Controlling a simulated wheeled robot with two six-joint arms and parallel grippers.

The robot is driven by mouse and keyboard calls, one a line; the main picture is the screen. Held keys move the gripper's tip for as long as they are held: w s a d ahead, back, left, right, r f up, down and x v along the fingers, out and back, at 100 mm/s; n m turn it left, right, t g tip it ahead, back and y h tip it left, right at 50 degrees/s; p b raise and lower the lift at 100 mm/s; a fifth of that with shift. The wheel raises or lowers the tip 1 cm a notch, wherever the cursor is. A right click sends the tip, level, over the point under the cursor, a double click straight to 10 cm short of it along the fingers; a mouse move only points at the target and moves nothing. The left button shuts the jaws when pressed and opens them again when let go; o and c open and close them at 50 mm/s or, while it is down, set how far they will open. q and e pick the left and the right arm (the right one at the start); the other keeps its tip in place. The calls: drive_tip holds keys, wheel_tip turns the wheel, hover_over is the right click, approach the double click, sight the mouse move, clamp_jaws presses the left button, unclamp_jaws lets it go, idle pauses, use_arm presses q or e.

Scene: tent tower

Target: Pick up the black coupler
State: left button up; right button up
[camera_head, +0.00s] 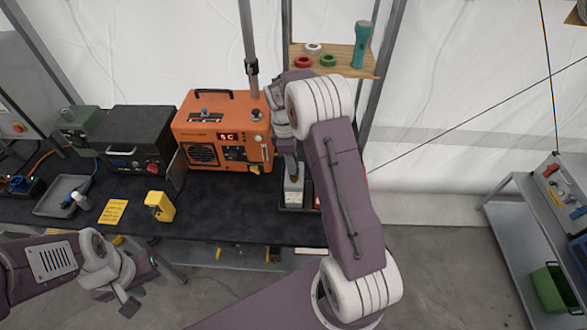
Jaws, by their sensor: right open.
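I cannot make out the black coupler for certain; it may be hidden by my right arm or gripper.
The orange unit (215,130) stands close left of my right gripper. A black case (135,140), yellow device (160,205) and grey tray (50,207) are further left. A wooden shelf (345,62) holds a teal flashlight (362,45) and tape rolls.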

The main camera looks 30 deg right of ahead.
drive_tip(key=shift+f, duration=0.2)
drive_tip(key=f, duration=0.1)
drive_tip(key=f+p, duration=0.2)
drive_tip(key=f, duration=0.1)
drive_tip(key=shift+s+d, duration=0.25)
drive_tip(key=shift+d, duration=0.05)
drive_tip(key=shift+f, duration=0.45)
clamp_jaws()
drive_tip(key=shift+w+r, duration=0.1)
drive_tip(key=shift+r, duration=0.05)
